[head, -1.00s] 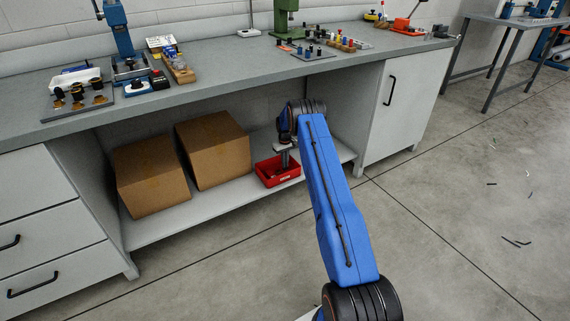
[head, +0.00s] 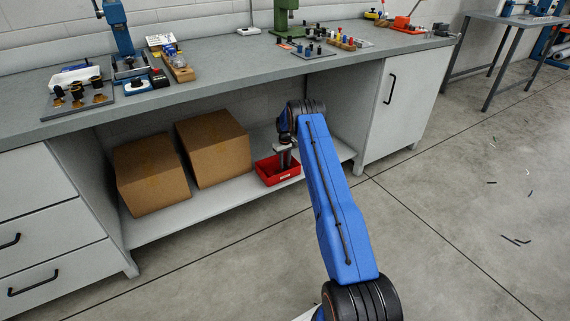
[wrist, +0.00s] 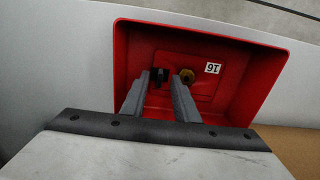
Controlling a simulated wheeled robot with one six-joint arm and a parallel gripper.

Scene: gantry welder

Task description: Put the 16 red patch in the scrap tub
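The red scrap tub (head: 279,174) stands on the low shelf under the bench; its red wall also shows in the wrist view (wrist: 131,58). Inside it, in the wrist view, lies a flat red rectangular piece with a white label reading 16 (wrist: 212,68), apparently the 16 red patch (wrist: 200,88). My gripper (wrist: 172,78) points down into the tub. Its two fingers stand apart with a gap and nothing seen gripped between them. In the head view my gripper (head: 285,158) is above the tub, partly hidden by my arm.
Two cardboard boxes (head: 213,148) stand left of the tub on the shelf (head: 185,218). The bench top (head: 230,73) is overhead, with knobbed pieces (head: 80,93) at left and small tools at right. A cabinet (head: 408,105) closes the right side. The floor in front is mostly clear.

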